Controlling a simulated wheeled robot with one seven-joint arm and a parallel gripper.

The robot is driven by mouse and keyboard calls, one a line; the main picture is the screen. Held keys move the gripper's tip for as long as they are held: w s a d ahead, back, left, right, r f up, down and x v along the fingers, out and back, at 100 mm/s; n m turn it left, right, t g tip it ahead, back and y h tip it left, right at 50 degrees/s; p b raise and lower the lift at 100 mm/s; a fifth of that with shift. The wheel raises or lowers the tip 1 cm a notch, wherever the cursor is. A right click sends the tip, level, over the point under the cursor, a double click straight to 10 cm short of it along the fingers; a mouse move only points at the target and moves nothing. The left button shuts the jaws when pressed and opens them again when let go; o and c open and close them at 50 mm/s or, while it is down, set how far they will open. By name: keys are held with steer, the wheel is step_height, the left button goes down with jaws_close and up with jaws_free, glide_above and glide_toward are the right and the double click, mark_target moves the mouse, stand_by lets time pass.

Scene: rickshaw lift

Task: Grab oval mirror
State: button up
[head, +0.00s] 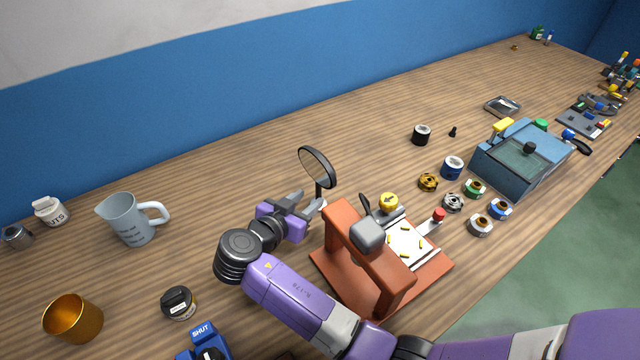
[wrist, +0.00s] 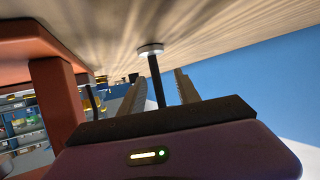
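The oval mirror (head: 316,167) stands upright on the wooden table, with a black rim and a thin dark stem on a small round base. My purple gripper (head: 308,203) is low beside the stem, just left of the orange-brown frame. In the wrist view the table appears at the top, and the mirror's black stem (wrist: 155,78) and pale round base (wrist: 150,50) show. The stem lies between the two spread fingers, with gaps on both sides. The gripper is open. The mirror's oval head is hidden in the wrist view.
The orange-brown frame (head: 345,226) stands close to my gripper's right and shows in the wrist view (wrist: 55,100). A grey jug (head: 130,222) and gold cup (head: 73,318) stand left. A blue-grey box (head: 495,170) and several small parts are right. The table behind the mirror is clear.

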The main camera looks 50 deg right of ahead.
mark_target(317, 195)
steer(key=x, duration=0.2)
steer(key=p+x, duration=0.1)
steer(key=shift+s+d+r, duration=0.1)
steer(key=shift+s+d, duration=0.2)
steer(key=shift+d, duration=0.1)
steer(key=shift+p+x, duration=0.65)
steer(key=shift+x, duration=1.6)
jaws_close()
